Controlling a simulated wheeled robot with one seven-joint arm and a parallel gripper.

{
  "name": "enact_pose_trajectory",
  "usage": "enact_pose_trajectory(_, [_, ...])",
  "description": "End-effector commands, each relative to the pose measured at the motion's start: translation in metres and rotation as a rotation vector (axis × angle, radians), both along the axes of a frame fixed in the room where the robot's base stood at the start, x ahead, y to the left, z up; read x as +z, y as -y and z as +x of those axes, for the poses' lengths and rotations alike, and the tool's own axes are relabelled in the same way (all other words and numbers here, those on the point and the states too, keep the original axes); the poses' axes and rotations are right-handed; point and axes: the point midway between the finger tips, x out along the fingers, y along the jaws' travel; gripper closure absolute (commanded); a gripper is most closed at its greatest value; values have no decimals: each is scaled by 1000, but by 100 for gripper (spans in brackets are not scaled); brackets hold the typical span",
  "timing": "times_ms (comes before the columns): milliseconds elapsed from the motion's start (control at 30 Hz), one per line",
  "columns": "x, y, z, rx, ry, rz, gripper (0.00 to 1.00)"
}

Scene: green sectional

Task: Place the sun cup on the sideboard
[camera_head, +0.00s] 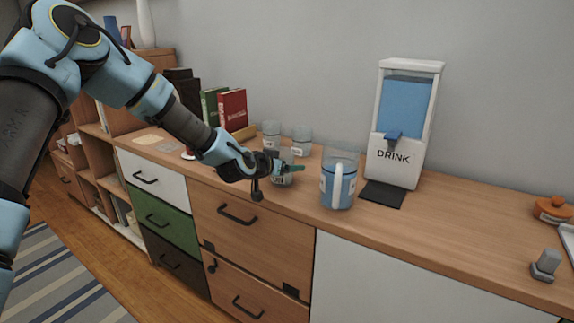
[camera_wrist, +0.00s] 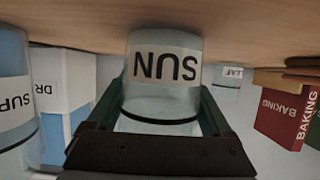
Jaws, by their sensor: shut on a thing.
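The sun cup (camera_wrist: 165,70) is a clear glass with a pale label reading SUN, which appears upside down in the wrist view. My gripper (camera_head: 283,167) is shut on it, with one finger on each side. In the head view the cup (camera_head: 282,180) is at the front part of the wooden sideboard top (camera_head: 440,222), partly hidden by my gripper. In the wrist view its base is at or very close to the wood; I cannot tell whether it touches.
A jug of blue liquid (camera_head: 338,180) stands just right of the cup. A drink dispenser (camera_head: 405,125) is behind it. Two glasses (camera_head: 271,133) (camera_head: 301,141) stand behind the cup. Books (camera_head: 232,108) are at the back left.

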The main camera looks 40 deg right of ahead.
Motion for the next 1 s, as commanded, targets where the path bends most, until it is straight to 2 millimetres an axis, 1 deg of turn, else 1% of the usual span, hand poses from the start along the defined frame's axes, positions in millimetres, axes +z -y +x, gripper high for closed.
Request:
enact_pose_trajectory(133, [-4,0,0,0,0,0,70])
enact_pose_trajectory(167, [-4,0,0,0,-1,0,14])
enact_pose_trajectory(300, [-3,0,0,0,-1,0,0])
enact_pose_trajectory(500, [-3,0,0,0,-1,0,0])
enact_pose_trajectory(633, [3,-1,0,0,-1,0,0])
enact_pose_trajectory(667, [2,-4,0,1,0,1,0])
enact_pose_trajectory(767, [7,-19,-4,1,2,0,0])
enact_pose_trajectory(1000, [27,-65,-16,2,3,1,0])
